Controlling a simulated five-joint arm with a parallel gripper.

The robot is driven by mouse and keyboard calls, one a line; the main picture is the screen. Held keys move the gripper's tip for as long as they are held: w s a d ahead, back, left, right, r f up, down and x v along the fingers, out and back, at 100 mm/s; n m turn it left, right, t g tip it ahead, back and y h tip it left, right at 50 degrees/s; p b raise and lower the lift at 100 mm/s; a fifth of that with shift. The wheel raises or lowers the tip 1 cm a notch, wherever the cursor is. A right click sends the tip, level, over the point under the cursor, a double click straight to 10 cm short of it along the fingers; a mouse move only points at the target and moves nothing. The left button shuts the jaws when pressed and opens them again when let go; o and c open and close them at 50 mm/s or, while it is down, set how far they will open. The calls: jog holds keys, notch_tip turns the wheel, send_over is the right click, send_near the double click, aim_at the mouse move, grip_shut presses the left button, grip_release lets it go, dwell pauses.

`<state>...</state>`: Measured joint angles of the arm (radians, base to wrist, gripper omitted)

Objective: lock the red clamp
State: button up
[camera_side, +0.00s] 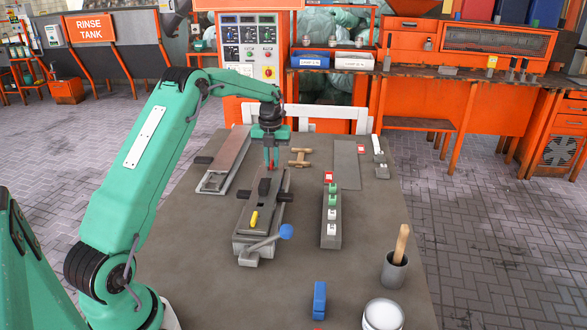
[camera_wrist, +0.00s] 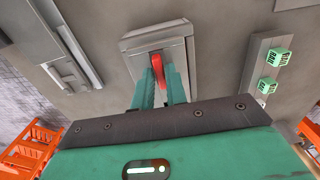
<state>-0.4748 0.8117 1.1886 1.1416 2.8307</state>
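The red clamp's handle (camera_wrist: 157,64) stands up between my gripper's fingertips (camera_wrist: 160,78) in the wrist view. The two green fingers lie close against both sides of it, and I see no clear gap. In the side view, a small part of the red clamp (camera_side: 270,158) shows under my gripper (camera_side: 270,165), at the far end of the grey fixture (camera_side: 245,218). The fixture also shows in the wrist view (camera_wrist: 185,35). The clamp's lower part and base are mostly hidden by the fingers and dark blocks.
A grey bar (camera_side: 330,240) with green and white blocks stands right of the fixture. A blue-knobbed lever (camera_side: 286,232) sticks out at its near end. A long tray (camera_side: 224,160) lies left. A cup (camera_side: 394,272) stands front right.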

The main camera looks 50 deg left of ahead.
jog(key=o, duration=0.4)
jog(key=shift+r, duration=0.15)
jog(key=shift+r, duration=3.35)
